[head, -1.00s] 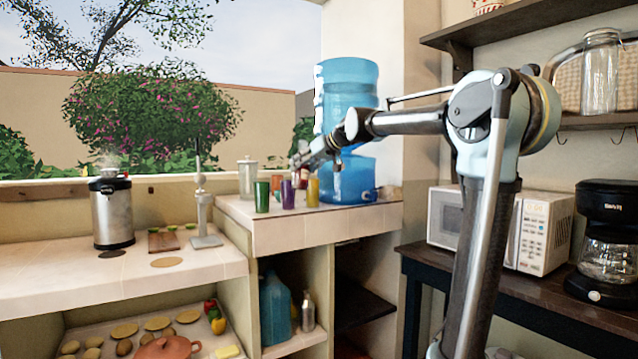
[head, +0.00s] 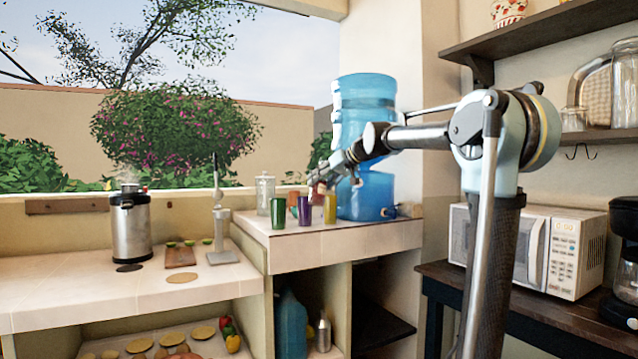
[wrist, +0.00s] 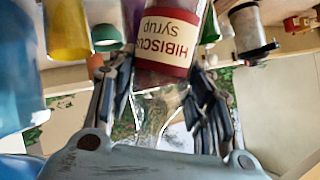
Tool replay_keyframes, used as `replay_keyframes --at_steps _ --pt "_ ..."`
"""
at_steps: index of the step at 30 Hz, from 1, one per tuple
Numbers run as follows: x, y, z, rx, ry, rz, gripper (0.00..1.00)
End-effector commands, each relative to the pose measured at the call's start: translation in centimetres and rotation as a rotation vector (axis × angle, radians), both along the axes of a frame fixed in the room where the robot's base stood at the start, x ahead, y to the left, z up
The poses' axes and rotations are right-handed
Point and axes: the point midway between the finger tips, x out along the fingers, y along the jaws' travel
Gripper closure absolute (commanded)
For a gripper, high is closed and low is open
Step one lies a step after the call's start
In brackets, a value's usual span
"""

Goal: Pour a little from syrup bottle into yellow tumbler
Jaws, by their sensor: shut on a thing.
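My gripper (head: 318,182) is shut on the syrup bottle, just above and between the tumblers at the counter's back. In the wrist view, my gripper (wrist: 163,80) has its fingers on both sides of the clear syrup bottle (wrist: 166,45), whose red and cream label reads "HIBISCUS syrup" upside down. The yellow tumbler (head: 330,208) stands upright on the raised counter, right of the purple tumbler (head: 305,211). The yellow tumbler also shows at upper left in the wrist view (wrist: 67,32). The bottle's tilt and mouth are hard to make out.
A green tumbler (head: 278,213) stands left of the purple one. A blue water dispenser (head: 366,150) is close behind on the right. A clear lidded jar (head: 265,194) stands behind on the left. The raised counter's front strip (head: 345,235) is clear.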

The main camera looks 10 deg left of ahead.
Motion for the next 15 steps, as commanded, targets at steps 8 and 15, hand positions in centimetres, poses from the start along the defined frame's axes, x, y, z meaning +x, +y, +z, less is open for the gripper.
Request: replay_keyframes --at_steps 8,15 --pt "1.0 -0.1 -2.0 0.05 0.201 0.001 0.93" --pt "1.7 -0.1 -3.7 0.097 0.39 0.004 0.93"
